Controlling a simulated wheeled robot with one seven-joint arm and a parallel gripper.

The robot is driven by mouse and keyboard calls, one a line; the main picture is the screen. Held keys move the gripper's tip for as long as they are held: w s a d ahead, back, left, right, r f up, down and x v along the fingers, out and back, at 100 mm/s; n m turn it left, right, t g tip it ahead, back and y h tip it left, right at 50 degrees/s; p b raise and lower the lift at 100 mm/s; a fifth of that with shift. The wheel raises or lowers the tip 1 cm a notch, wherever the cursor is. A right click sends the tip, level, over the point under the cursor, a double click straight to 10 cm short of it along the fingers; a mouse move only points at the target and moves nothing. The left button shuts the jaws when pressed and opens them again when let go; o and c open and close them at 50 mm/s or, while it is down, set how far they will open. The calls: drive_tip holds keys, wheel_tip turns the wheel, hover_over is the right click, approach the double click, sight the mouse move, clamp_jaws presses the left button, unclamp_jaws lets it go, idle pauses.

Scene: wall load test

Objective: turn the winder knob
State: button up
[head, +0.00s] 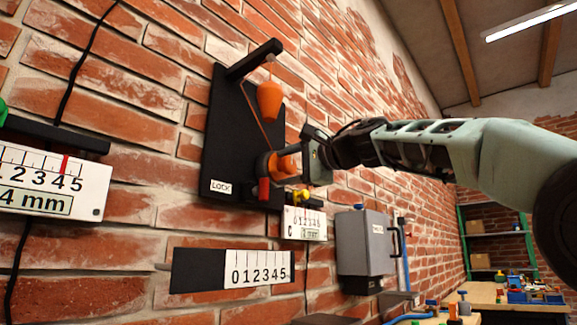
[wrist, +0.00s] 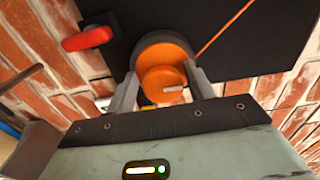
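The orange winder knob (wrist: 163,82) sits on a dark round drum at the lower part of a black wall board (head: 222,135). In the head view the knob (head: 283,166) is partly covered by my gripper (head: 303,166). In the wrist view my gripper (wrist: 163,80) has one finger on each side of the knob, and both look to touch it. An orange cord runs from the drum up to a black arm, where an orange weight (head: 269,100) hangs. A red lever (wrist: 88,38) marked LOCK in the head view is beside the knob.
A small gauge (head: 305,224) with a yellow part on top is just below the knob. A number scale (head: 258,273) is lower on the brick wall, and another gauge (head: 50,180) is at left. A grey box (head: 365,243) juts out at right. A bench (head: 500,298) stands beyond.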

drive_tip(key=shift+d, duration=0.1)
drive_tip(key=b+v, duration=0.4)
drive_tip(key=v, duration=1.3)
drive_tip(key=shift+b, duration=0.35)
drive_tip(key=shift+s+d, duration=0.1)
